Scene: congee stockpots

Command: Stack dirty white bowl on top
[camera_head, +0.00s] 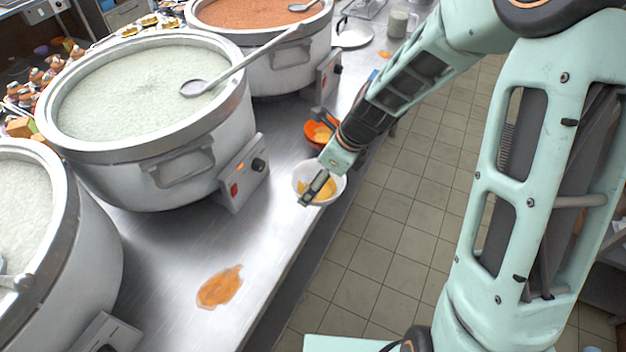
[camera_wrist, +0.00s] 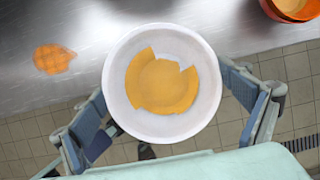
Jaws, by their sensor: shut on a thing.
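The white bowl (camera_head: 336,190) has an orange food stain inside, which fills the middle of it in the wrist view (camera_wrist: 118,80). My gripper (camera_head: 315,186) is shut on this bowl, with a finger on each side of it in the wrist view (camera_wrist: 168,108). The bowl is near the counter's front edge and overlaps that edge in the wrist view. I cannot tell how high it is above the counter. An orange-red bowl (camera_head: 311,129) with orange residue stands just beyond it, partly hidden by my arm. It shows at the top right corner of the wrist view (camera_wrist: 271,10).
Large steel stockpots (camera_head: 150,160) of congee line the steel counter (camera_head: 170,255). A ladle (camera_head: 240,70) lies across the middle pot. An orange spill (camera_head: 220,287) marks the counter's front. A lid (camera_head: 352,36) and a glass mug (camera_head: 398,22) are farther back. Tiled floor (camera_head: 400,215) is clear.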

